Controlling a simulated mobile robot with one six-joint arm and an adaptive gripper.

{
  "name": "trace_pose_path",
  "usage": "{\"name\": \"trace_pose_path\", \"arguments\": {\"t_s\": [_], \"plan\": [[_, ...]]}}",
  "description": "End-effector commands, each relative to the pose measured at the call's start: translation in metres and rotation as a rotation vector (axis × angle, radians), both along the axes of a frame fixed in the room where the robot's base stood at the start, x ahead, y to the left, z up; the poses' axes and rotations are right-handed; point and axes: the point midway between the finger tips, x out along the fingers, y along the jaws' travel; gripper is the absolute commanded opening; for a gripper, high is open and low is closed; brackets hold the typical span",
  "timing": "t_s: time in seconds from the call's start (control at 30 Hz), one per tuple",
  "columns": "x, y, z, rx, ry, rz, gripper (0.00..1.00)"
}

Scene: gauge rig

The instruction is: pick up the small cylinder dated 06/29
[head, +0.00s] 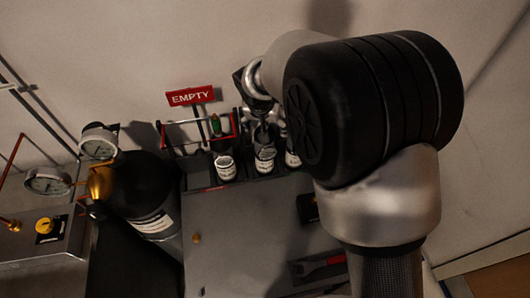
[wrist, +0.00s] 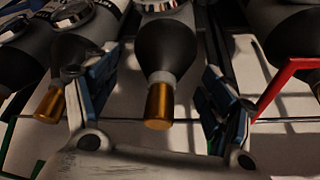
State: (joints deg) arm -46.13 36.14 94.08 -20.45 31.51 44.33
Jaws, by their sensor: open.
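Several small cylinders with pale bodies and labels show in the head view: a left one (head: 225,168), a middle one (head: 265,160) and a right one (head: 292,159) partly hidden by my arm. I cannot read a date on any of them, so I cannot tell which is 06/29. My gripper (head: 262,122) is above the middle one. In the wrist view my gripper (wrist: 160,88) is open, its blue-padded fingers on either side of a cylinder with a black shoulder and brass tip (wrist: 160,100). Gaps show on both sides of it.
A red EMPTY sign (head: 191,96) stands behind, by a red-edged rack (head: 170,151) with a green-topped item (head: 215,125). A large black cylinder (head: 138,187) and gauges (head: 97,143) are at left. In the wrist view, neighbouring cylinders crowd the left, and a red bar (wrist: 275,88) is at right.

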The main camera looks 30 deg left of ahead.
Motion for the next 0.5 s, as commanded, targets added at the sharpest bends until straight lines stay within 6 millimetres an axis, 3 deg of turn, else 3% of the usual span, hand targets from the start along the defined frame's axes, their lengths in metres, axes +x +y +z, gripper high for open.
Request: {"name": "trace_pose_path", "arguments": {"t_s": [0.2,0.5], "plan": [[0.0006,0.0004,0.0010,0.001,-0.002,0.000,0.74],[0.0004,0.0002,0.0010,0.001,-0.001,0.000,0.54]]}}
